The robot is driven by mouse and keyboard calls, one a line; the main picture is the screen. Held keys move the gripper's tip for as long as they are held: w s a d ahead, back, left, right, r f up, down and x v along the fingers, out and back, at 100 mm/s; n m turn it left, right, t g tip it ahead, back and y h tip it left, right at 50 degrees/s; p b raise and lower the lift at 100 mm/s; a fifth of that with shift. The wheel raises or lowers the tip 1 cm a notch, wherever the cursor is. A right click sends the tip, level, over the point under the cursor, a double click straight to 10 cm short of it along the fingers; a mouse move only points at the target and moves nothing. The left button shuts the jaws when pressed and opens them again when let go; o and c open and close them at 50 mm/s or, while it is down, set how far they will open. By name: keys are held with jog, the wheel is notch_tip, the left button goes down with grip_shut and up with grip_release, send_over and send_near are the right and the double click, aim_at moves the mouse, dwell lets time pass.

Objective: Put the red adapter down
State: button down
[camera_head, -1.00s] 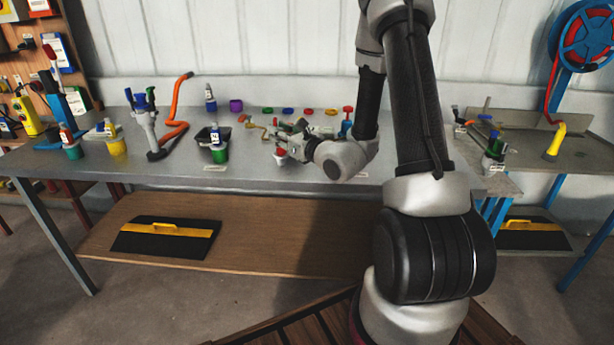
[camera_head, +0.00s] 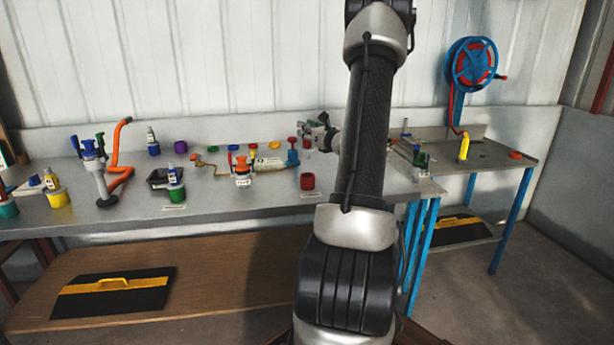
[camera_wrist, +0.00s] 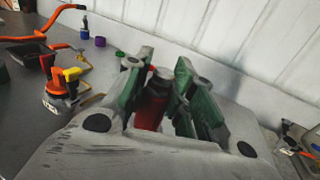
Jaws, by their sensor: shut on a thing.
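The red adapter (camera_wrist: 150,108) stands between the green-padded fingers of my gripper (camera_wrist: 160,98) in the wrist view, with a dark grey top end. My gripper is shut on it. In the head view my gripper (camera_head: 318,134) is over the back right part of the long grey bench, partly hidden behind my arm. A small red patch shows at its fingers there. Whether the adapter touches the bench cannot be told.
A dark red cup (camera_head: 307,182) stands near the bench's (camera_head: 240,205) front edge. An orange-and-white device (camera_head: 242,174) is left of it. A blue piece with a red top (camera_head: 292,152) is close to my gripper. Several coloured caps lie along the back.

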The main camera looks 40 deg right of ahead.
aim_at(309, 157)
notch_tip(309, 157, down, 9)
jog(key=shift+r, duration=0.1)
dwell(0.3)
jog(key=shift+f, duration=0.5)
jog(key=c, duration=1.2)
grip_release()
